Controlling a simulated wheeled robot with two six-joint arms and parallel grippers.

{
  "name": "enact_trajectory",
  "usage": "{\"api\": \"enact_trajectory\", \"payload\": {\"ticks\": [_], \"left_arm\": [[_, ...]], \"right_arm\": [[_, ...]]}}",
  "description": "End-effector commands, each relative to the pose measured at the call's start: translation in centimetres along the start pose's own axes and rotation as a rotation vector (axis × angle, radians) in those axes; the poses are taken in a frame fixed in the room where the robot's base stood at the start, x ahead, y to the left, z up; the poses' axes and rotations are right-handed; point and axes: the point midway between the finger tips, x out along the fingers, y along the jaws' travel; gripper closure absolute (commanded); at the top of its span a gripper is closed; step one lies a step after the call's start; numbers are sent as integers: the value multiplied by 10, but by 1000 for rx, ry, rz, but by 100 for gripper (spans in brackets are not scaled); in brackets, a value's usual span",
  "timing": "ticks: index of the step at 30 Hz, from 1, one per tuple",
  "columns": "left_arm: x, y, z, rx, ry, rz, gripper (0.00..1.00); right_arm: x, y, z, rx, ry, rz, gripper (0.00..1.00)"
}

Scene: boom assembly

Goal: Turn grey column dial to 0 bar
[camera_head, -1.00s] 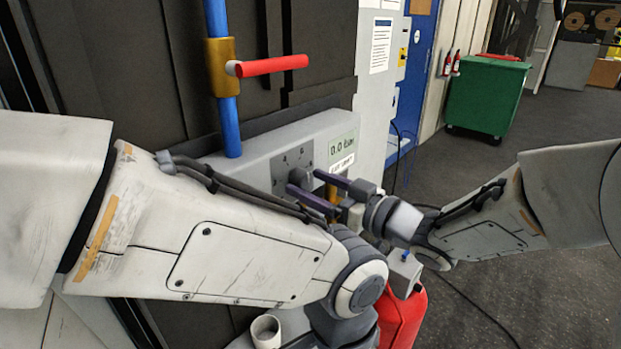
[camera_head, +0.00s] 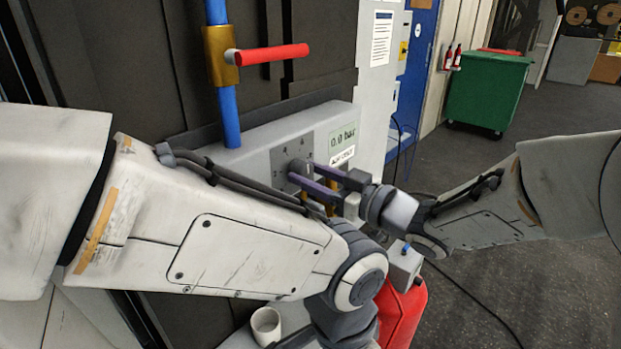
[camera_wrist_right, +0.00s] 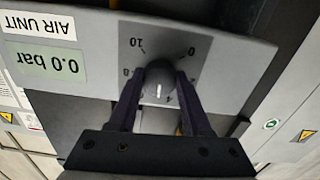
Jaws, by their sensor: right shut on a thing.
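The grey dial (camera_head: 296,168) is a round knob on a grey plate on the front of the light grey air unit (camera_head: 255,150). In the right wrist view the dial (camera_wrist_right: 160,78) appears upside down, its white mark pointing to the bottom of the picture, while the 0 is at upper right. The display (camera_wrist_right: 45,62) reads 0.0 bar. My right gripper (camera_head: 303,171) is shut on the dial, one dark purple finger on each side. My left arm crosses the foreground, and its gripper is not visible.
A blue pipe (camera_head: 230,115) with a brass collar and red handle (camera_head: 272,54) stands above the unit. A red container (camera_head: 405,312) and a white cup (camera_head: 266,325) are below. A green bin (camera_head: 487,92) stands at the back right; the floor before it is clear.

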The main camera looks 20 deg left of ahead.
Motion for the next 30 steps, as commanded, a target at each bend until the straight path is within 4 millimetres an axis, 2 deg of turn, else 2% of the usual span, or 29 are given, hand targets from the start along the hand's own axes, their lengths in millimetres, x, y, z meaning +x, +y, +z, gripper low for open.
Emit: {"api": "enact_trajectory", "payload": {"ticks": [8,30], "left_arm": [[33,-2,2,0,0,0,50],[116,-8,6,0,0,0,50]], "right_arm": [[0,0,5,-205,4,1,100],[0,2,4,-909,2,2,100]]}}
